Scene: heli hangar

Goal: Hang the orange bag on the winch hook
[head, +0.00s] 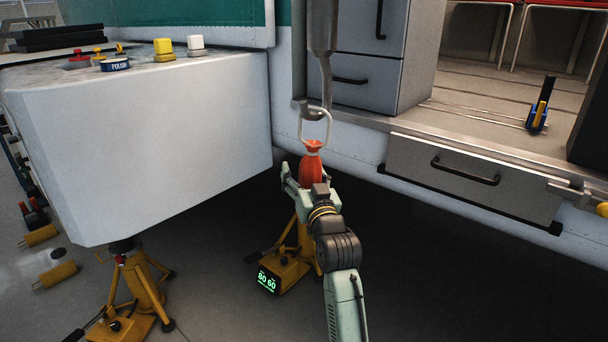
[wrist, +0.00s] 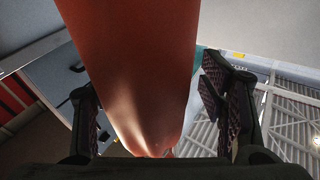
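The orange bag (head: 312,168) is upright in the head view, its neck tied below a pale loop (head: 329,128). The winch hook (head: 307,110) hangs at the end of a grey rod, and the top of the loop meets it; the exact seating is too small to tell. My gripper (head: 308,184) is around the lower bag with its fingers spread. In the wrist view the bag (wrist: 140,75) fills the middle, and gaps show between it and both fingers of my gripper (wrist: 155,115). The bag's lower part is partly hidden by my gripper in the head view.
A yellow jack (head: 285,265) stands on the floor below the bag. The helicopter's door sill and a grey drawer (head: 470,175) are right. Yellow cylinders lie on the floor at far left.

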